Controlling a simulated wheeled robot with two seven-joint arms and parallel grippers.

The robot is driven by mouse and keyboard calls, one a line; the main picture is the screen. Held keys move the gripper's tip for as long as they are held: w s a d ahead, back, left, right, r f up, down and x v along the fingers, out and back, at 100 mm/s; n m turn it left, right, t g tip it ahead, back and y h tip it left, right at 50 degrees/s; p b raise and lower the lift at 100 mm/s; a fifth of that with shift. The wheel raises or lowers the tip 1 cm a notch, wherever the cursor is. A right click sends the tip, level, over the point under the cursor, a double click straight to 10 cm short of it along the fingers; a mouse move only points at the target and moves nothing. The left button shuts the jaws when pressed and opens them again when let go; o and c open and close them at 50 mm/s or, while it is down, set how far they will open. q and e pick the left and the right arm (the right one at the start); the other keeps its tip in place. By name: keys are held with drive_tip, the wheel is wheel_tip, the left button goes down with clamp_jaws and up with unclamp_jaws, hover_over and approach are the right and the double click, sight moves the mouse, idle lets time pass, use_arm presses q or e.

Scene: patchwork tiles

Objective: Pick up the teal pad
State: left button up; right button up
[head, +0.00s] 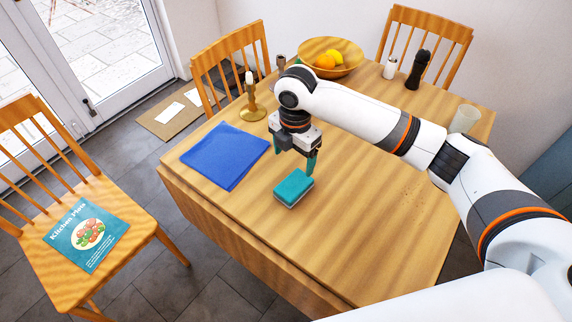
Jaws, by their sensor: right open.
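The teal pad (294,187) is a small block with a teal top and a paler lower layer. It lies flat on the wooden table (350,230), near the table's left front part. My right gripper (296,164) points down just behind and above the pad, with its fingers apart and nothing between them. One finger, with a teal tip, comes close to the pad's far right corner; I cannot tell whether it touches. My left gripper is not in view.
A blue cloth (225,155) lies left of the pad. A brass candlestick (251,105), a fruit bowl (330,58), shakers (418,69) and a cup (464,119) stand toward the back and right. Chairs (88,205) surround the table.

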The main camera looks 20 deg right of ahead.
hover_over(294, 184)
wheel_tip(294, 184, down, 6)
drive_tip(key=shift+s+a+r, duration=0.1)
drive_tip(key=shift+s+r, duration=0.05)
drive_tip(key=shift+r, duration=0.05)
drive_tip(key=shift+f, duration=0.65)
wheel_tip(294, 184, down, 4)
drive_tip(key=shift+r+p, duration=0.2)
drive_tip(key=shift+p, duration=0.25)
drive_tip(key=shift+w+f, duration=0.2)
drive_tip(key=shift+f, duration=0.3)
drive_tip(key=c, duration=1.1)
wheel_tip(294, 184, up, 10)
drive_tip(key=shift+r, duration=0.1)
drive_tip(key=o, duration=0.5)
drive_tip(key=c, duration=0.4)
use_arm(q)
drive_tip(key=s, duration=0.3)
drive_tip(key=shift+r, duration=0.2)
use_arm(e)
drive_tip(key=shift+o, duration=0.2)
